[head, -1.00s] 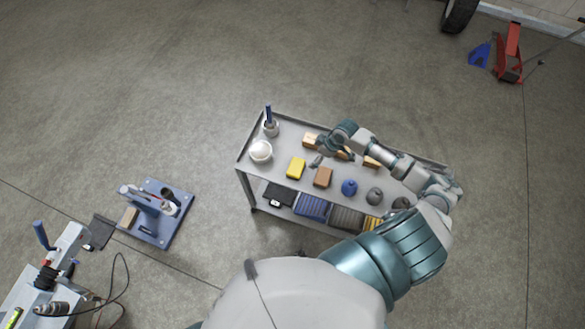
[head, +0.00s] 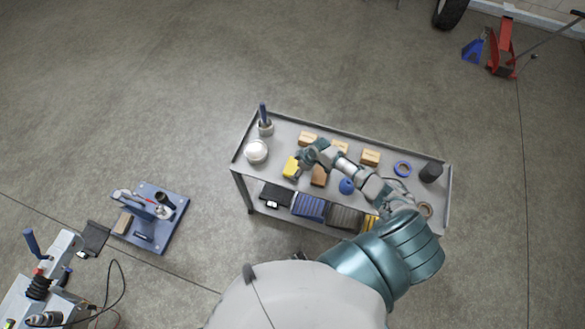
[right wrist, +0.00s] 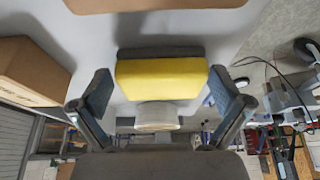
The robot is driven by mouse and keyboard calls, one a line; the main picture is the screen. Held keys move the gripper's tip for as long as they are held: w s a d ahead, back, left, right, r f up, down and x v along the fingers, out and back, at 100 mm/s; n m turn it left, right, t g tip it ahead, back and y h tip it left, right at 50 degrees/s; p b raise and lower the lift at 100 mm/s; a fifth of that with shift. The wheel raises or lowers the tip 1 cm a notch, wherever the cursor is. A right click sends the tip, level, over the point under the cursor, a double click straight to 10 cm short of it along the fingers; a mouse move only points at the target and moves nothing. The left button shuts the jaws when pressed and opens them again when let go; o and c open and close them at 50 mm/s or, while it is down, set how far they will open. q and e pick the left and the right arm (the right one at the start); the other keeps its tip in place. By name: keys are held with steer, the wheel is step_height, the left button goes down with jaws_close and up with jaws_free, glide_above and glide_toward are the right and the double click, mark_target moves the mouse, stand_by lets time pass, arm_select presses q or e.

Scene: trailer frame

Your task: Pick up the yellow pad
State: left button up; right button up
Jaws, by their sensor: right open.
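The yellow pad (head: 291,167) lies on the top shelf of the grey cart (head: 240,146), toward its left end. In the right wrist view the yellow pad (right wrist: 160,78) has a dark grey layer along one side. My right gripper (head: 303,168) is over the shelf, right at the pad in the head view. In the right wrist view its two fingers stand open, one on each side of the pad, with a gap at both sides. My left gripper is not in view.
Small boxes (head: 370,157) line the back. A blue item (head: 346,186) stands further right. The cart has a raised rim.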

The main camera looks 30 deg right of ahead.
mark_target(294, 166)
steer(key=shift+w+a+f, duration=0.1)
steer(key=shift+w+f, duration=0.05)
steer(key=shift+f, duration=0.2)
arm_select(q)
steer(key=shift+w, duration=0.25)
arm_select(e)
steer(key=c, duration=0.8)
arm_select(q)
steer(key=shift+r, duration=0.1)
arm_select(e)
steer(key=shift+r, duration=0.15)
